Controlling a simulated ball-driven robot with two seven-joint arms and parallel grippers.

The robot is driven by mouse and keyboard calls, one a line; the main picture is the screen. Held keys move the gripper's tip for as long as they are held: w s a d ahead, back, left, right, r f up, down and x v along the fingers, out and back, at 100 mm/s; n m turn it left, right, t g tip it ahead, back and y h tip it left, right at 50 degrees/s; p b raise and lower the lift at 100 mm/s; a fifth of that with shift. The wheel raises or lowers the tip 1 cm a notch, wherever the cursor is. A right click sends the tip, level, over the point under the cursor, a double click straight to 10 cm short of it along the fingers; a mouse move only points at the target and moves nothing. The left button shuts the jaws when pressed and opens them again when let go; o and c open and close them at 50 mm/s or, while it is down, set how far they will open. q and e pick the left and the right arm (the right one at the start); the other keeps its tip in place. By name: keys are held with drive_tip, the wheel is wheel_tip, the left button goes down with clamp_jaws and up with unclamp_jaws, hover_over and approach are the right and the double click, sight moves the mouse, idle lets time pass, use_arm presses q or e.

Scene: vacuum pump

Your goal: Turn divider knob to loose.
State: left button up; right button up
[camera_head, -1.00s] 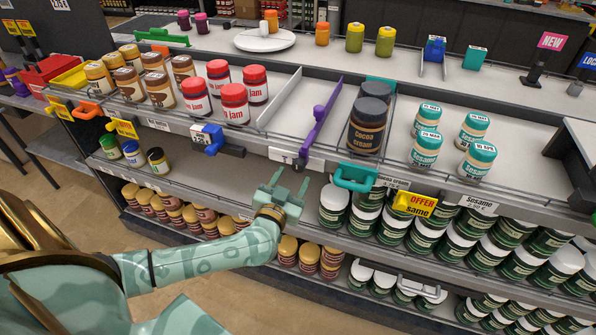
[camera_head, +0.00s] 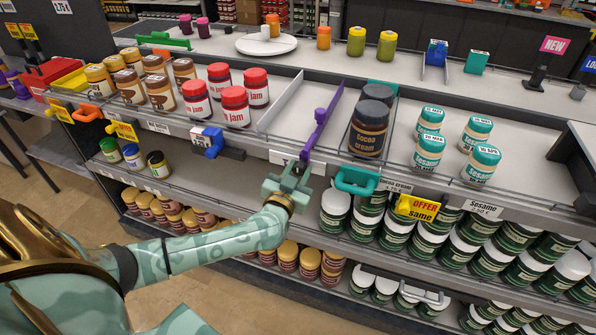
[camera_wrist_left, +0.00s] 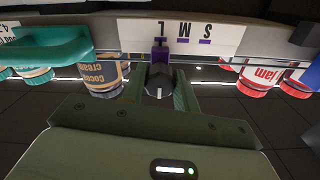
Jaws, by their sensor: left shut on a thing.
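A long purple divider (camera_head: 321,122) runs from front to back on the upper shelf, between the jam side and the cocoa cream jars. At its front end is a purple knob (camera_wrist_left: 159,65) with a dark tip, below a white label (camera_wrist_left: 185,32) with the letters L, S and M and purple marks. The letters appear upside down in the left wrist view. My left gripper (camera_head: 291,174) is at the shelf's front edge, shut on the knob, with one finger on each side. In the head view the gripper mostly hides the knob. My right gripper is not in view.
Red-lidded jam jars (camera_head: 236,106) stand left of the divider, and cocoa cream jars (camera_head: 368,130) to its right. A teal handle (camera_head: 356,181) and a blue handle (camera_head: 212,140) stick out from the shelf edge on either side. Green jars (camera_head: 334,215) fill the shelf below right.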

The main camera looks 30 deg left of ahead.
use_arm(q)
drive_tip(key=n+p, duration=0.3)
drive_tip(key=shift+d+r+n, duration=0.1)
drive_tip(key=shift+r+n, duration=0.05)
drive_tip(key=shift+n, duration=0.25)
drive_tip(key=n+p, duration=0.2)
drive_tip(key=n, duration=0.2)
drive_tip(key=shift+n, duration=0.3)
drive_tip(key=n, duration=0.3)
drive_tip(key=shift+p, duration=0.3)
drive_tip(key=shift+n, duration=1.7)
drive_tip(key=o, duration=1)
